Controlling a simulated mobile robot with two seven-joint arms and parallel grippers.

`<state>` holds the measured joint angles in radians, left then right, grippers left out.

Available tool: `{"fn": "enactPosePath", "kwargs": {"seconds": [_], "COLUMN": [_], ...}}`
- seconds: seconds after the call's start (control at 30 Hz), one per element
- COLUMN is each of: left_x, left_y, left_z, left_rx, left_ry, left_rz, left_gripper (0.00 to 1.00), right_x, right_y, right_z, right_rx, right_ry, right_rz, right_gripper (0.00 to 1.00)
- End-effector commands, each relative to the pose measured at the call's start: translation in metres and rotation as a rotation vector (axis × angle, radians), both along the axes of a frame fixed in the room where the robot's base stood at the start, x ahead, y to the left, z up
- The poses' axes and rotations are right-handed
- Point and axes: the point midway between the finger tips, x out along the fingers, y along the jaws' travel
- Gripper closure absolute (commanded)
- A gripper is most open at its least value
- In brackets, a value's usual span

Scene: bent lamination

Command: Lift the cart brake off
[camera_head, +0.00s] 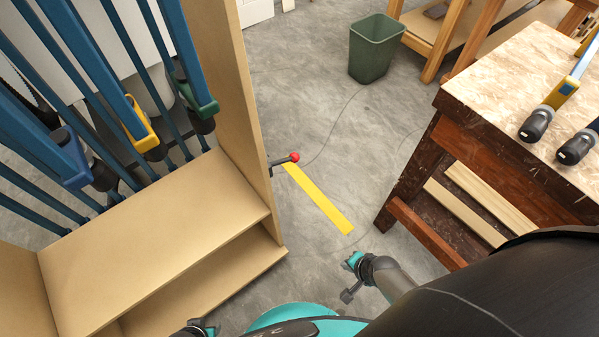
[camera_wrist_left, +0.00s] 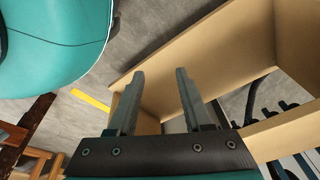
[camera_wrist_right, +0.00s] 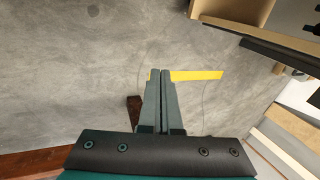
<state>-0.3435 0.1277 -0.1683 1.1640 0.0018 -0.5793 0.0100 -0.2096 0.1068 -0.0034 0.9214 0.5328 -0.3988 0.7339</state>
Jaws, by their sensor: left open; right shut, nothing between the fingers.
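The cart brake is a short dark lever with a red knob (camera_head: 294,157). It sticks out from the right side of the wooden cart (camera_head: 165,215) in the head view, above the floor by a yellow strip. My right gripper (camera_wrist_right: 160,72) is shut and empty in its wrist view, over bare floor. In the head view the right gripper (camera_head: 348,294) is low in the picture, well apart from the knob. My left gripper (camera_wrist_left: 157,82) is open and empty in its wrist view, with the cart's boards beyond it. I cannot make out the red knob in either wrist view.
Blue bar clamps (camera_head: 90,60) hang in the cart. A yellow strip (camera_head: 318,200) lies on the floor beside the cart. A workbench (camera_head: 500,75) with clamps on it stands at the right. A green bin (camera_head: 375,48) stands at the back. The floor between cart and bench is mostly clear.

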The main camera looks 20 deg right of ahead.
Motion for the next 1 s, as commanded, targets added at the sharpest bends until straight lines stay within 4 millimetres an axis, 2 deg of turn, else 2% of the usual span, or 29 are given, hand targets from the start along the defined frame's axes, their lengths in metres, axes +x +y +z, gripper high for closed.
{"fn": "enactPosePath", "kwargs": {"seconds": [0.03,0.2,0.3,0.43,0.53,0.67,1.0], "left_x": [0.011,0.036,0.046,0.053,0.055,0.056,0.056], "left_y": [-0.006,-0.021,-0.028,-0.033,-0.035,-0.037,-0.037], "left_z": [0.003,0.032,0.052,0.076,0.09,0.101,0.104], "left_rx": [-0.007,-0.023,-0.031,-0.038,-0.043,-0.045,-0.045], "left_ry": [-0.013,-0.031,-0.041,-0.051,-0.055,-0.059,-0.058], "left_rz": [0.0,0.002,0.005,0.007,0.008,0.008,0.009], "left_gripper": [0.5,0.5,0.5,0.5,0.5,0.5,0.5], "right_x": [0.021,0.087,0.121,0.154,0.169,0.179,0.181], "right_y": [0.004,0.016,0.019,0.02,0.019,0.018,0.017], "right_z": [0.001,0.032,0.058,0.092,0.114,0.131,0.135], "right_rx": [0.104,0.512,0.768,1.062,1.227,1.344,1.373], "right_ry": [-0.021,-0.05,-0.042,-0.005,0.029,0.063,0.072], "right_rz": [-0.169,-0.699,-0.946,-1.168,-1.266,-1.327,-1.343], "right_gripper": [1.0,1.0,1.0,1.0,1.0,1.0,1.0]}}
